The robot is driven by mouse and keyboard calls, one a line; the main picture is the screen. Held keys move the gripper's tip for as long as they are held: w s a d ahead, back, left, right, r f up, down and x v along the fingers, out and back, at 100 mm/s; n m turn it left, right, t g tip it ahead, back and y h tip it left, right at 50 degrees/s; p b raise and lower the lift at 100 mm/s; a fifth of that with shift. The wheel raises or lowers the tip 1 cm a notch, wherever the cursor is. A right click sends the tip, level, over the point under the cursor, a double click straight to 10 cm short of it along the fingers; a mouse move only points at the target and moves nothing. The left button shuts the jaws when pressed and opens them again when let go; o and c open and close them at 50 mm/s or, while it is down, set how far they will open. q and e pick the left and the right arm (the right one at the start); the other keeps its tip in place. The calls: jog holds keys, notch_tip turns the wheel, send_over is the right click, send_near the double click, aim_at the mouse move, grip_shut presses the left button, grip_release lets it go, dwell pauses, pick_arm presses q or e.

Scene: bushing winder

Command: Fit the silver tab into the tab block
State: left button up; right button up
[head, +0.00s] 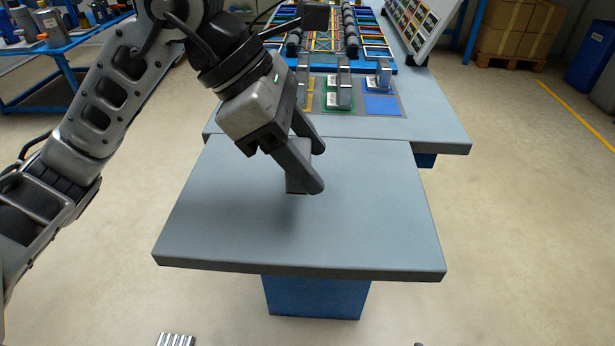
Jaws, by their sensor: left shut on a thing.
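My left gripper (312,168) reaches down over the front part of the grey table. It is shut on a small grey piece (295,184), which looks like the silver tab; the fingers hide much of it. The piece is close above the table top, and I cannot tell whether it touches. Behind the gripper, grey upright parts stand on coloured bases: one on green (340,92), one on blue (378,80), and one on yellow (302,88), partly hidden by my arm. I cannot tell which of these is the tab block. My right gripper is not in view.
The front table top (220,225) is bare around the gripper. A flat blue square (382,105) lies on the mat at back right. Behind are racks of coloured parts (345,30) and a tilted panel (413,25). Cardboard boxes (510,28) stand farther off.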

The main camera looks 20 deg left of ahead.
pick_arm(q)
jog(key=shift+w+a+f, duration=0.25)
jog(key=shift+w+f, duration=0.6)
jog(key=shift+f, duration=0.3)
jog(key=shift+w+f, duration=0.15)
jog(key=shift+f, duration=0.75)
jog(key=shift+w+f, duration=0.15)
jog(key=shift+f, duration=0.75)
jog(key=shift+f+b, duration=0.2)
jog(key=shift+b, duration=0.2)
jog(key=o, duration=1)
jog(key=shift+c, duration=0.2)
